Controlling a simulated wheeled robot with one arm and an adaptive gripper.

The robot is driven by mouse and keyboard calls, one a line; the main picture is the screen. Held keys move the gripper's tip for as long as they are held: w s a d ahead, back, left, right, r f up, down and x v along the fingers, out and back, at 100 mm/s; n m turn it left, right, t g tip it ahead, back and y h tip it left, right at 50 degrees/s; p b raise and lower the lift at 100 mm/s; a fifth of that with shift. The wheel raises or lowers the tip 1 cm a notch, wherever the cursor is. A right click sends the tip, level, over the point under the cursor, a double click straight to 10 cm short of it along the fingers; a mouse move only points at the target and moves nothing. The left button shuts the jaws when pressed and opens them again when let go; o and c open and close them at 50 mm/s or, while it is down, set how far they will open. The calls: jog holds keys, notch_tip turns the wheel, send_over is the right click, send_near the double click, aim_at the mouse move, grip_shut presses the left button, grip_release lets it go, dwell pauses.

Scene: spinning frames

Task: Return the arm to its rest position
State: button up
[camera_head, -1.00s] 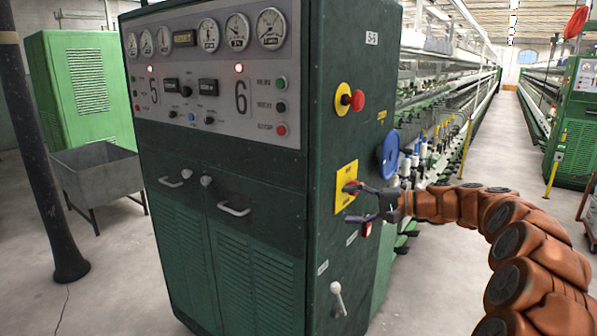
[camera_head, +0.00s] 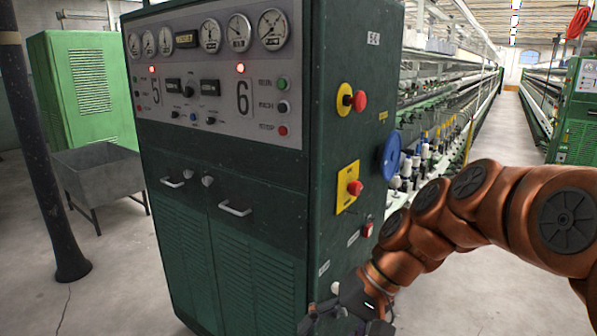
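My gripper (camera_head: 343,326) is low in the picture, at the bottom edge, in front of the lower right side of the dark green control cabinet (camera_head: 335,130). Its dark fingers look spread apart, with nothing seen between them; their tips are partly cut off by the frame edge. My copper-coloured arm bends in from the right. On the cabinet's side, a red knob on a yellow plate (camera_head: 346,203) is uncovered and apart from my gripper. The pale lever low on that side is mostly hidden by my gripper.
Spinning machines line the aisle behind. A grey metal bin (camera_head: 95,165) and dark column (camera_head: 40,150) stand left. Pale floor (camera_head: 125,270) is clear left of the cabinet.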

jog(key=s+d+f+h, duration=0.3)
jog(key=s+d, duration=0.3)
jog(key=s, duration=0.3)
jog(key=s+d+f+h, duration=0.4)
jog(key=s+d, duration=0.3)
jog(key=s, duration=0.3)
jog(key=shift+s+d+f+n+g, duration=0.2)
jog(key=shift+d+f+n+g, duration=0.1)
jog(key=shift+f, duration=0.25)
dwell(0.4)
